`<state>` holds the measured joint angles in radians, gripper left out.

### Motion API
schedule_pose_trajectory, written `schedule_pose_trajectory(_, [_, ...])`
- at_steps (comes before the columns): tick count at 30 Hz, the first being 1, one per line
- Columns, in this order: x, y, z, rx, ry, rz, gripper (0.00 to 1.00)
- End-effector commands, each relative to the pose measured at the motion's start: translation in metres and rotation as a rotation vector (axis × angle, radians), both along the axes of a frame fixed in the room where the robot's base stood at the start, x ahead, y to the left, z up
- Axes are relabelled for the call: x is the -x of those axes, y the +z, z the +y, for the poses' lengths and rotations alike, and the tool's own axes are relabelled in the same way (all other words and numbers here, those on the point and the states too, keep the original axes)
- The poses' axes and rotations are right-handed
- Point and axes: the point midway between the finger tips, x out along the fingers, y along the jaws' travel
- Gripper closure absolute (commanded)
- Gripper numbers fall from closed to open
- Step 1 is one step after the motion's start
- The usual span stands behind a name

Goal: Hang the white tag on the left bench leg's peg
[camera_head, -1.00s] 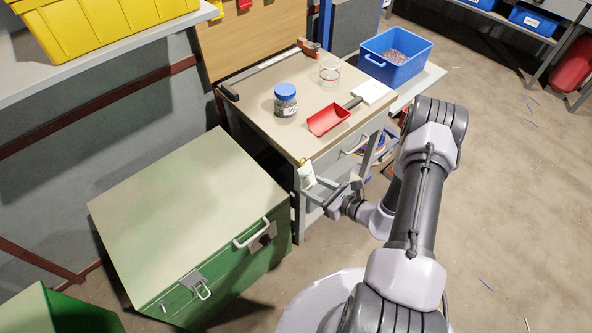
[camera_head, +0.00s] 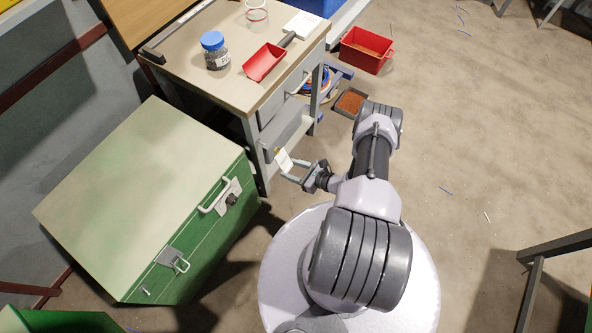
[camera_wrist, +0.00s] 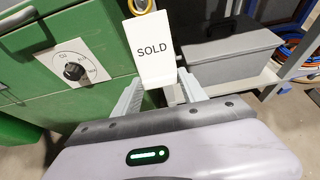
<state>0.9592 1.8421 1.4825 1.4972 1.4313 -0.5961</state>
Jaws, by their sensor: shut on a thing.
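The white tag (camera_wrist: 154,52) reads "SOLD" in the wrist view and has a brass-coloured ring (camera_wrist: 142,5) at its top, cut by the frame edge. My gripper (camera_wrist: 158,92) is shut on the lower part of the tag and holds it upright. In the head view the tag (camera_head: 283,160) and my gripper (camera_head: 291,170) are just right of the left bench leg (camera_head: 257,156), below the bench top. I cannot make out the peg, nor whether the ring touches anything.
The green chest (camera_head: 150,190) stands close left of the bench leg. The bench top (camera_head: 195,50) carries a blue-lidded jar (camera_head: 215,52) and a red scoop (camera_head: 264,62). A grey box (camera_wrist: 232,58) sits on the bench's lower shelf. Open floor (camera_head: 470,140) lies to the right.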

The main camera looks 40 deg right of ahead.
Motion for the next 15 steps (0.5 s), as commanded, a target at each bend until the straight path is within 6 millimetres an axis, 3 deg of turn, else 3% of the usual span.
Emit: schedule_pose_trajectory(15, [-0.041, -0.004, 0.015, 0.001, 0.003, -0.001, 0.73])
